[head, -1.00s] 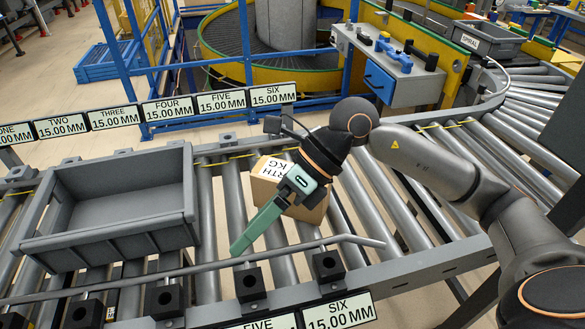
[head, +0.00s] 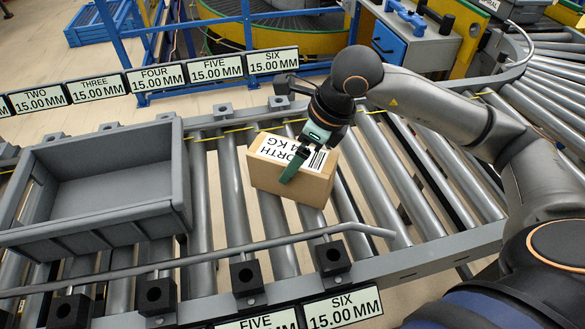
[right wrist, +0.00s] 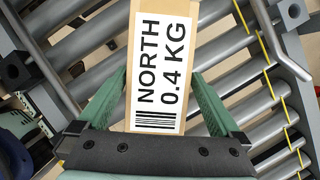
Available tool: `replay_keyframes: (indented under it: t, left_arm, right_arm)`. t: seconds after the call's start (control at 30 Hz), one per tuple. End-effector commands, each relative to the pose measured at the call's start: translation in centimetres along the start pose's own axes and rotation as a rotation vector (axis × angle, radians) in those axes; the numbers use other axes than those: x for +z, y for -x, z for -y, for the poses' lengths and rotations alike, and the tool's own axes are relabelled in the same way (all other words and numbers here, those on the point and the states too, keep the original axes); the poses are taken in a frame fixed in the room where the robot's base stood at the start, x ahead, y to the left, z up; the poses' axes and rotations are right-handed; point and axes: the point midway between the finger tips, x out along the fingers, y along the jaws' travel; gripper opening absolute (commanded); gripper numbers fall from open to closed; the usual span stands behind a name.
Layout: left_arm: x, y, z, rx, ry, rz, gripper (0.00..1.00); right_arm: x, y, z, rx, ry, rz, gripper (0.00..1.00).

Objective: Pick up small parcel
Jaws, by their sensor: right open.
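The small parcel (head: 290,172) is a brown cardboard box with a white label on top, resting on the conveyor rollers to the right of the grey tray. In the right wrist view the parcel (right wrist: 132,12) carries the label "NORTH 0.4 KG" with a barcode. My right gripper (head: 304,160) is directly over the parcel, pointing down. In the wrist view its two green fingers (right wrist: 158,88) are apart, one on each side of the parcel, with gaps showing. Contact at the fingertips cannot be told. My left gripper is not in view.
An empty grey tray (head: 185,190) sits on the rollers (head: 205,205) at the left. A grey guide rail (head: 215,259) with black blocks (head: 247,278) runs along the near side. Signs (head: 216,69) line the far side. Bare rollers lie right of the parcel.

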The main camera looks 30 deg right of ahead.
Motion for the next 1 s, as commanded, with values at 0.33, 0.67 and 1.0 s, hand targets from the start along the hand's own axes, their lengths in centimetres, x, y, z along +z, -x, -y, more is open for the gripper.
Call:
replay_keyframes:
  t: [0.33,0.67,1.0]
  left_arm:
    - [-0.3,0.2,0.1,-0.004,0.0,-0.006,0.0]
    - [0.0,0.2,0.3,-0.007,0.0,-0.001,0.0]
    - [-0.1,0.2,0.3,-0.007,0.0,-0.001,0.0]
  right_arm:
    - [0.0,-4.6,-0.3,0.004,-0.001,-0.003,1.0]
    - [0.1,-5.2,-0.3,0.002,0.0,0.0,0.98]
    - [0.1,-5.1,-0.2,0.002,0.0,0.0,0.59]
